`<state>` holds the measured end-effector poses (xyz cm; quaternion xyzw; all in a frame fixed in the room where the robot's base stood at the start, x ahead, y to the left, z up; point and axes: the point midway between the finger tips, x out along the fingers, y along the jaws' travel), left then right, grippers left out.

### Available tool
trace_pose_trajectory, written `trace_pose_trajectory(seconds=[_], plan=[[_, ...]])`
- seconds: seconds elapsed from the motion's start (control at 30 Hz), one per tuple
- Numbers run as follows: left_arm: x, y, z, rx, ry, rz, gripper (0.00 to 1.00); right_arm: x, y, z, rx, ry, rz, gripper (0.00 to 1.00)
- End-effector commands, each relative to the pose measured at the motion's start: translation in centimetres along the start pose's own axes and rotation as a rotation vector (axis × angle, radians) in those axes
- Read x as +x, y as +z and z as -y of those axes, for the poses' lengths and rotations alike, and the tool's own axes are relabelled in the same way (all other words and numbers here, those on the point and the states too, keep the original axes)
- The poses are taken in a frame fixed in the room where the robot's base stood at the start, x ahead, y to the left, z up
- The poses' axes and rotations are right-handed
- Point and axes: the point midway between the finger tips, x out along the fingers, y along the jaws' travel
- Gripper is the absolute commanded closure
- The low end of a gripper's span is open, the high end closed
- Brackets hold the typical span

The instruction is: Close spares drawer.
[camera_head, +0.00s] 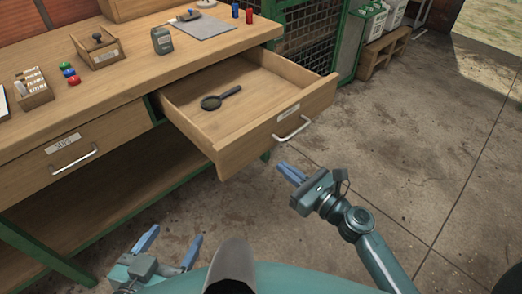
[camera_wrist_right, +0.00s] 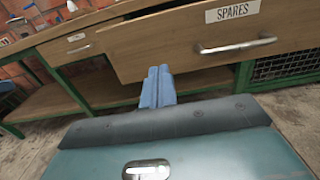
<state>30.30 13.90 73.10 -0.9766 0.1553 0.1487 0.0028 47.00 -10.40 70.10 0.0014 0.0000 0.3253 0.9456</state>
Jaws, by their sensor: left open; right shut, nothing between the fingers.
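The spares drawer (camera_head: 255,134) is pulled well out of the workbench, with a black magnifying glass (camera_head: 221,98) lying inside. Its front carries a metal bar handle (camera_head: 292,129); in the right wrist view the handle (camera_wrist_right: 237,46) shows beside a label (camera_wrist_right: 232,11) reading SPARES. My right gripper (camera_head: 291,173) is shut and empty, in front of and below the drawer front, apart from it. Its closed blue fingers (camera_wrist_right: 158,87) show in the right wrist view, left of the handle. My left gripper (camera_head: 170,245) is open and empty, low at the front, away from the drawer.
A second drawer (camera_head: 75,150) to the left is shut. The bench top (camera_head: 130,80) holds a wooden card box, coloured pieces, a grey device (camera_head: 162,41) and a grey board. A green mesh cabinet (camera_head: 310,35) stands behind. The concrete floor (camera_head: 430,150) on the right is clear.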

Motion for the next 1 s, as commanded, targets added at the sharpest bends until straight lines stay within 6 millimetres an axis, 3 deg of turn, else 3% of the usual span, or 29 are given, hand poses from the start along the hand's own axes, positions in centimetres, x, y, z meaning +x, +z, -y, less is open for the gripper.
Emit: trace_pose_trajectory(seconds=[0.2,0.43,0.6,1.0], plan=[[0.0,0.1,0.0,-0.001,-0.001,0.0,0.27,4.8,0.1,0.0,-0.003,0.001,0.002,1.0],[0.2,0.4,0.0,0.006,0.001,0.004,0.27,8.0,0.0,0.0,-0.002,0.0,0.001,1.0],[0.2,0.6,-0.1,0.009,0.002,0.009,0.27,8.9,0.0,0.0,-0.002,0.001,0.0,1.0],[0.2,0.5,-0.2,0.009,0.006,0.009,0.27,8.9,0.0,0.0,-0.002,0.0,-0.001,1.0]])
